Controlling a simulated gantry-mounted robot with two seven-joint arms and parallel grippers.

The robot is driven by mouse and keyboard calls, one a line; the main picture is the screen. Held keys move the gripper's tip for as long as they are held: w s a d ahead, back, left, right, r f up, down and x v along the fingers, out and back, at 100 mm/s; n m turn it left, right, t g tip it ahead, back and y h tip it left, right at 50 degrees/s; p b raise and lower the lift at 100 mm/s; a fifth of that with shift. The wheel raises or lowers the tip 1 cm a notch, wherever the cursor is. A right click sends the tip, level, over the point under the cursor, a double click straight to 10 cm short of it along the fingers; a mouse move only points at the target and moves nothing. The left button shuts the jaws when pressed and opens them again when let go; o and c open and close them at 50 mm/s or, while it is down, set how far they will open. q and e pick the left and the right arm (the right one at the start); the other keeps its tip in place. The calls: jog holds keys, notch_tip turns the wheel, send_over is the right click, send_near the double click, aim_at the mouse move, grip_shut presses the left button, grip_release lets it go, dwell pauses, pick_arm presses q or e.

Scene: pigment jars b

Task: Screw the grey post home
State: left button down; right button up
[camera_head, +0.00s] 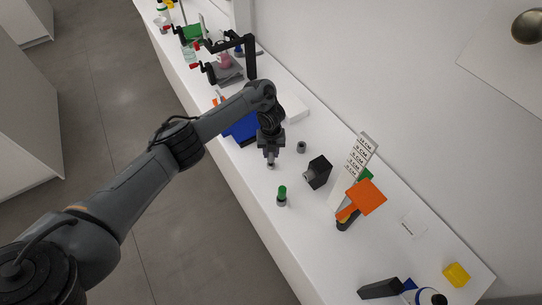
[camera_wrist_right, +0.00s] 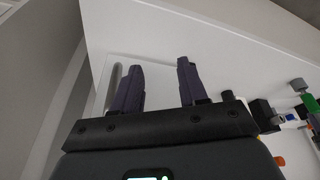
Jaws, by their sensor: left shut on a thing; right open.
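My left gripper (camera_head: 271,155) points straight down over the white bench in the head view. It is shut on a small grey piece that looks like the grey post (camera_head: 271,164); the fingers hide most of it. I cannot tell whether its lower end touches anything. My right gripper (camera_wrist_right: 160,68) is open and empty in the right wrist view, with its two dark fingers apart. It is not in the head view.
A short grey cylinder (camera_head: 301,148), a black block (camera_head: 319,171) and a green-topped jar (camera_head: 282,195) stand near the left gripper. A white centimetre scale (camera_head: 354,165) and an orange plate (camera_head: 367,196) stand to the right. A blue object (camera_head: 243,130) lies behind the arm.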

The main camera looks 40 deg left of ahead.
pick_arm(q)
jog(key=shift+f+m+b, duration=0.25)
jog(key=shift+m+b, duration=0.2)
jog(key=shift+m, duration=0.15)
jog(key=shift+r+m, duration=0.25)
jog(key=shift+m, duration=0.35)
pick_arm(e)
jog(key=shift+f, duration=0.75)
pick_arm(q)
jog(key=c, duration=0.8)
grip_release()
jog(key=shift+o, duration=0.2)
pick_arm(e)
jog(key=shift+a, duration=0.1)
